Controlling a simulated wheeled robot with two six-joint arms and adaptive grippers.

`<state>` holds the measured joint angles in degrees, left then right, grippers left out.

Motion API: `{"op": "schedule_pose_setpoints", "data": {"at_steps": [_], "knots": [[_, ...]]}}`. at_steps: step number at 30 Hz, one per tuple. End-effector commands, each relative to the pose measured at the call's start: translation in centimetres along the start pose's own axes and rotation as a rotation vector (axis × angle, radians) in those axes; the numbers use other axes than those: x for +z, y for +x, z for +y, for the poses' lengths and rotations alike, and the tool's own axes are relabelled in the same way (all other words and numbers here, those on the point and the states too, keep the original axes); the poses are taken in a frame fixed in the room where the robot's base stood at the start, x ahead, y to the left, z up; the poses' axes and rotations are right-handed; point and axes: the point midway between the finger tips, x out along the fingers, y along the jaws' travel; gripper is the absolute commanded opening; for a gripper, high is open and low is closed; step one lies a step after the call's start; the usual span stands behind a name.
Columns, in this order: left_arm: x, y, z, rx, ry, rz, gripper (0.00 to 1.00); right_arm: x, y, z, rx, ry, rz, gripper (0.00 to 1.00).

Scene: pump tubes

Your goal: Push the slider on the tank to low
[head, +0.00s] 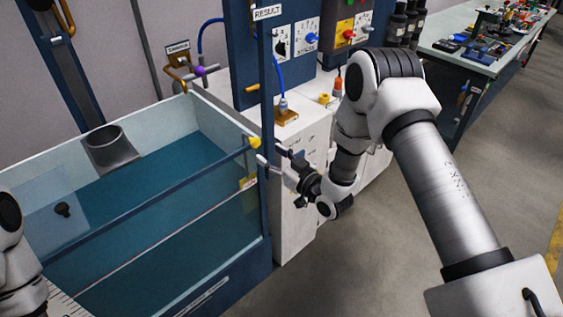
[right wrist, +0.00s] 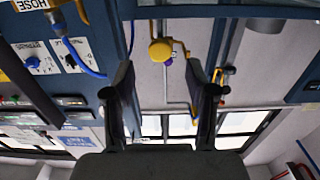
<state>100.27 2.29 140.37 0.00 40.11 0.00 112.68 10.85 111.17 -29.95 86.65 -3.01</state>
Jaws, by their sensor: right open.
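The water tank (head: 190,287) fills the left of the head view, with a blue rail along its front top. A yellow knob (head: 255,142), which looks like the slider's handle, sits near the blue upright post at the tank's right corner. My right gripper (head: 272,156) is open and empty just right of and below this knob. In the right wrist view the yellow knob (right wrist: 160,51) shows ahead of my right gripper (right wrist: 164,80), in the gap between its fingers, and appears apart from them. The slider's low mark cannot be made out. My left gripper is out of view.
The tall blue post (head: 267,85) with a RESULT label (head: 268,12) stands close to my right gripper. A white cabinet (head: 295,215) is just behind it. A grey cup (head: 110,148) sits at the tank's back rim. Open floor (head: 355,270) lies to the right.

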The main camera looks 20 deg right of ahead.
Motion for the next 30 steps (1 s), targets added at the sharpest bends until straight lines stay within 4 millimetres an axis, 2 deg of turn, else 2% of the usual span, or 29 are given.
{"op": "schedule_pose_setpoints", "data": {"at_steps": [3,7,23,26,29,30], "knots": [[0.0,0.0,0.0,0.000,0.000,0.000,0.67,0.1,-2.7,0.1,0.003,0.004,-0.001,0.56],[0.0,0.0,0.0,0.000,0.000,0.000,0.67,0.0,-4.4,0.0,0.001,0.002,0.000,0.56],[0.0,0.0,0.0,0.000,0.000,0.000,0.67,0.4,-4.9,-0.1,-0.001,0.003,-0.006,0.56],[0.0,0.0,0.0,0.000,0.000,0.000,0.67,2.8,-5.4,-1.8,-0.031,0.010,-0.055,0.56],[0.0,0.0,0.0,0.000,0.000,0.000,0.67,7.8,-8.0,-4.8,-0.041,0.040,-0.221,0.56],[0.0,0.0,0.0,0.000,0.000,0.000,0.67,10.4,-9.8,-5.8,-0.031,0.056,-0.332,0.56]]}}
